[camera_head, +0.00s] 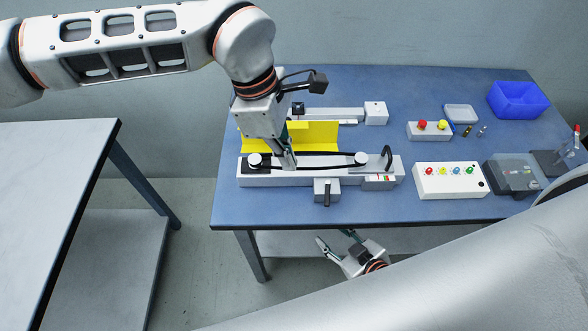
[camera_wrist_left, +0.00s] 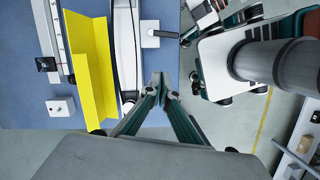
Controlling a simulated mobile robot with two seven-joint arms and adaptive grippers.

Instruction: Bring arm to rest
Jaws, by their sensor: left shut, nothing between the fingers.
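My left arm comes in from the upper left in the head view. Its gripper (camera_head: 288,163) points down over the belt of a white gantry unit (camera_head: 290,181), in front of a yellow angled plate (camera_head: 318,135). In the left wrist view the left fingertips (camera_wrist_left: 164,80) meet with nothing between them, and the yellow plate (camera_wrist_left: 90,65) lies to their left. I cannot tell whether the fingertips touch the unit. My right gripper (camera_head: 336,239) is below the table's front edge, fingers spread and empty. Part of my right arm covers the lower right.
The blue-topped table (camera_head: 415,90) also holds a button box (camera_head: 450,181), a blue bin (camera_head: 518,99), a small tray (camera_head: 460,114) and a box with red and yellow buttons (camera_head: 429,132). A grey table (camera_head: 50,160) stands at left, with a floor gap between.

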